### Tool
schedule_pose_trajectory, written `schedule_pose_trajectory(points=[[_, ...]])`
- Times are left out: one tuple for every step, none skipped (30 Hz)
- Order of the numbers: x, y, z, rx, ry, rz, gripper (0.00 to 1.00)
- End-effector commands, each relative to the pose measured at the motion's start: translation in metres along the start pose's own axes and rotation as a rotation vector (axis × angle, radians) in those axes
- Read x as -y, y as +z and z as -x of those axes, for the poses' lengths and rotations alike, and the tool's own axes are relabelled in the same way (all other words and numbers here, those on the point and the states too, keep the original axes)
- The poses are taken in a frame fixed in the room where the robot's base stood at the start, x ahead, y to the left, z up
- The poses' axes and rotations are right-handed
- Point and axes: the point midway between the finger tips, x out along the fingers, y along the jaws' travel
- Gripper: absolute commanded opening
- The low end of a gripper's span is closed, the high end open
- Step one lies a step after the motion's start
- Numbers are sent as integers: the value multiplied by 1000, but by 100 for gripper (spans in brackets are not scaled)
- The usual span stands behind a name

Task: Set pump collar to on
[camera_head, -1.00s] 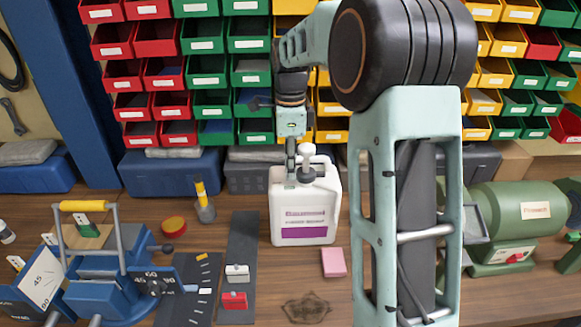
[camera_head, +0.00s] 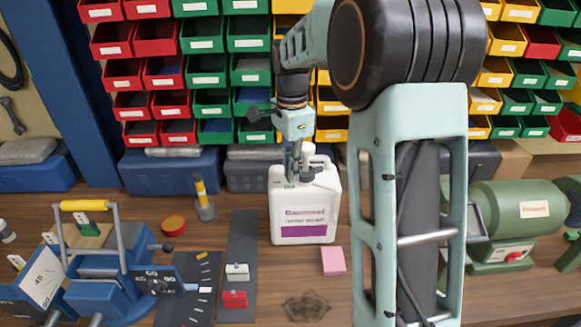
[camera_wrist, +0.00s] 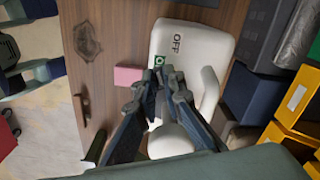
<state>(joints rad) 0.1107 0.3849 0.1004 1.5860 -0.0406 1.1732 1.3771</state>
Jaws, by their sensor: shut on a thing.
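The white jug (camera_head: 304,215) with a purple label stands upright on the bench, and its top also shows in the wrist view (camera_wrist: 193,48). That top carries a black OFF mark (camera_wrist: 178,42) and a green mark (camera_wrist: 158,60), partly covered by a fingertip. The white pump head (camera_wrist: 172,141) sits beneath my gripper in the wrist view. My gripper (camera_wrist: 163,75) is over the jug's neck, its fingers shut on the pump collar. The fingers hide most of the collar, so its exact setting cannot be read. The gripper also shows in the head view (camera_head: 297,178).
A dark strip with small switches (camera_head: 236,272) and a blue angle fixture (camera_head: 105,285) are to the left. A green motor (camera_head: 510,212) stands right. Blue boxes and coloured bins are behind.

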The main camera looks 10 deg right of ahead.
Motion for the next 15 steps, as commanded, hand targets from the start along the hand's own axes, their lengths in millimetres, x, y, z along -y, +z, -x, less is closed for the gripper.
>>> schedule_pose_trajectory(points=[[-2, 0, 1, -1, 0, 43, 0], [-3, 0, 1, -1, 0, 71, 0], [-4, 0, 1, -1, 0, 110, 0], [-5, -1, 1, -1, -1, 138, 0], [-6, -1, 1, -1, -1, 167, 0], [-8, -1, 1, -1, -1, 204, 0], [-9, -1, 1, -1, -1, 232, 0], [-10, -2, 1, -2, -1, 259, 0], [-11, -2, 1, -2, -1, 294, 0], [-12, -3, 1, -2, -1, 321, 0], [-13, -3, 1, -2, -1, 346, 0], [-14, -3, 1, -2, -1, 379, 0], [-15, -4, 1, -1, -1, 403, 0], [-16, -4, 1, -1, 0, 425, 0], [-17, -4, 1, -1, 0, 454, 0]])
